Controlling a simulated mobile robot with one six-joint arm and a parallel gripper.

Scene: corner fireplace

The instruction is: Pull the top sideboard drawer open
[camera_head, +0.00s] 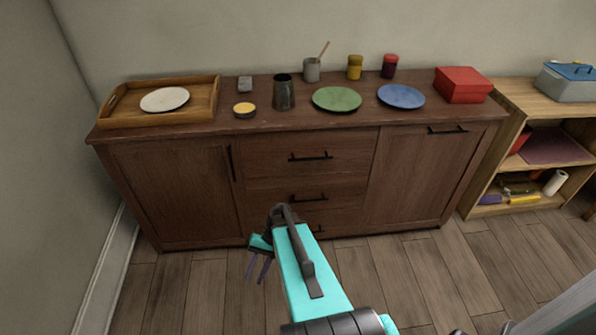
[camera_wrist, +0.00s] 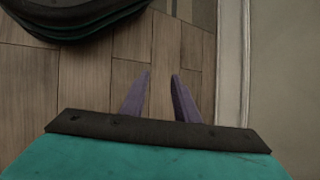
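The dark brown wooden sideboard (camera_head: 172,185) stands against the wall. Its top drawer (camera_head: 275,160) is in the upper middle, looks shut, and has a dark bar handle (camera_head: 310,157). A second drawer with its own handle (camera_head: 308,198) is below, and a lower one is partly hidden by my arm. My gripper (camera_head: 258,270) is low in front of the sideboard, left of and below the top drawer's handle, pointing down. In the wrist view its two purple fingers (camera_wrist: 160,85) are apart with bare floor between them. The sideboard's drawers do not show in the wrist view.
A low shelf (camera_head: 485,211) stands at right. The floor in front is clear.

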